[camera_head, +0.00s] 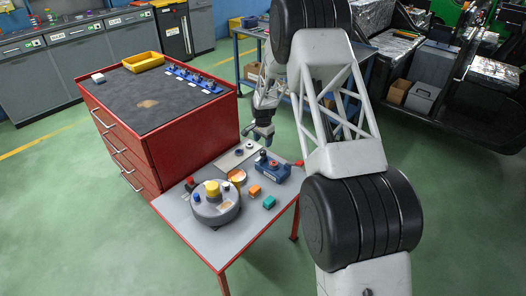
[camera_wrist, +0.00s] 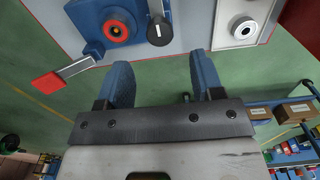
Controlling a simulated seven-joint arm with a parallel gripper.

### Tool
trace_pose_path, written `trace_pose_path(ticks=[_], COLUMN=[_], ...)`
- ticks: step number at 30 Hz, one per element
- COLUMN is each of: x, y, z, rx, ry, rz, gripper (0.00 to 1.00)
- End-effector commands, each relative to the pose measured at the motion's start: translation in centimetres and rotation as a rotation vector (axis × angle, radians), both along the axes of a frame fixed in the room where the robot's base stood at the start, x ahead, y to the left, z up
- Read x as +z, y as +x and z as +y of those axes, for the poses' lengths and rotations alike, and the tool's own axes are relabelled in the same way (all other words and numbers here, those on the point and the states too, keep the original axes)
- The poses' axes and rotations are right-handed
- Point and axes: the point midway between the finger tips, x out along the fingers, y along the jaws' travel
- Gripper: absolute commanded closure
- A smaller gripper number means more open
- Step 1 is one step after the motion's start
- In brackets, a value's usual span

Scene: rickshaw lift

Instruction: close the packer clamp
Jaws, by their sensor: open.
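The clamp, as I take it, is a blue block (camera_head: 275,169) near the table's right edge. In the wrist view its blue body (camera_wrist: 90,14) has an orange-ringed round socket. A metal lever (camera_wrist: 75,69) with a red grip (camera_wrist: 47,82) sticks out from it past the table edge. The red grip also shows in the head view (camera_head: 298,163). A black knob (camera_wrist: 159,30) with a white mark stands by the block. My gripper (camera_head: 262,136) is open and empty, its two blue fingers (camera_wrist: 162,68) spread at the table's far edge, apart from the lever.
The red-framed table (camera_head: 232,228) also bears a grey round fixture (camera_head: 216,212) with coloured knobs, an orange block (camera_head: 254,191), a teal block (camera_head: 269,202) and a metal plate (camera_head: 233,158). A red drawer cabinet (camera_head: 190,140) adjoins it. Green floor is open around.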

Motion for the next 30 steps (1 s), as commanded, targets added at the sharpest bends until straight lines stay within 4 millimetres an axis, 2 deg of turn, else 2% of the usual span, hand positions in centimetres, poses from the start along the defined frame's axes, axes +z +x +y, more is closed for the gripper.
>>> trace_pose_path(ticks=[15, 21, 30], x=[-5.5, -6.4, -6.5], y=[0.0, 0.0, 0.0], z=[0.0, 0.0, 0.0], rx=[0.000, 0.000, 0.000], ry=[0.000, -0.001, 0.000], rz=[0.001, 0.001, 0.001], gripper=[0.39, 0.39, 0.39])
